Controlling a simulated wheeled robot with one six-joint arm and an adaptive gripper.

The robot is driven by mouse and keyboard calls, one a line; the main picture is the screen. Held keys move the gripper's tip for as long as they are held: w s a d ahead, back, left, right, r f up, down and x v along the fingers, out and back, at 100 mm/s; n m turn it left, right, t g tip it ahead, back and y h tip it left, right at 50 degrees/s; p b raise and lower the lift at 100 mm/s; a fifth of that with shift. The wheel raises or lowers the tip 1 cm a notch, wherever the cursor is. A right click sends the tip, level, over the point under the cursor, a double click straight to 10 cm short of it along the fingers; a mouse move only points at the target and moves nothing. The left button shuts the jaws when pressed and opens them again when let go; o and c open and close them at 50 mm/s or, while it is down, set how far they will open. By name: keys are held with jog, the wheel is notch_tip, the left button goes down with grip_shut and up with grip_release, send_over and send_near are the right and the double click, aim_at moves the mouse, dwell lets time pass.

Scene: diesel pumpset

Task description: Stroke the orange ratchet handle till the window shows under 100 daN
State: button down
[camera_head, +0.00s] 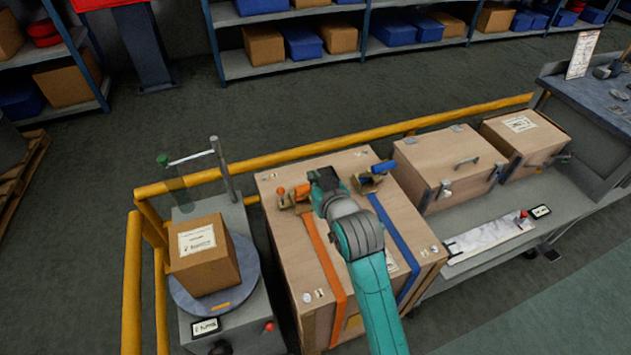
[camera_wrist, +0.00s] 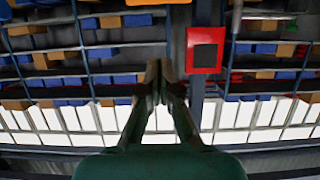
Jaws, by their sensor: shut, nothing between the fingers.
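A large wooden crate (camera_head: 285,243) carries an orange strap (camera_head: 324,262) on its left and a blue strap (camera_head: 396,238) on its right. The orange ratchet handle (camera_head: 302,190) sits with its brass-coloured ratchet at the far end of the orange strap. The blue ratchet (camera_head: 380,168) sits at the far end of the blue strap. My gripper (camera_head: 322,178) is over the far part of the crate, just right of the orange handle; contact cannot be told. The wrist view shows its fingers (camera_wrist: 160,80) together and empty. No tension reading is legible.
A carton (camera_head: 205,265) stands on a turntable at left, beside a post (camera_head: 222,168). A yellow rail (camera_head: 330,145) runs behind the crate. A wooden case (camera_head: 445,175) and another carton (camera_head: 522,140) stand at right. Small displays (camera_head: 205,327) and (camera_head: 540,211) are unreadable.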

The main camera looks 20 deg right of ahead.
aim_at(309, 187)
jog(key=x, duration=0.7)
jog(key=shift+w, duration=0.1)
jog(key=shift+s+f, duration=0.35)
jog(key=shift+f, duration=0.25)
jog(key=shift+s+f, duration=0.3)
jog(key=shift+f, duration=0.25)
jog(key=shift+s+f, duration=0.45)
jog(key=shift+f, duration=0.1)
jog(key=shift+f, duration=0.1)
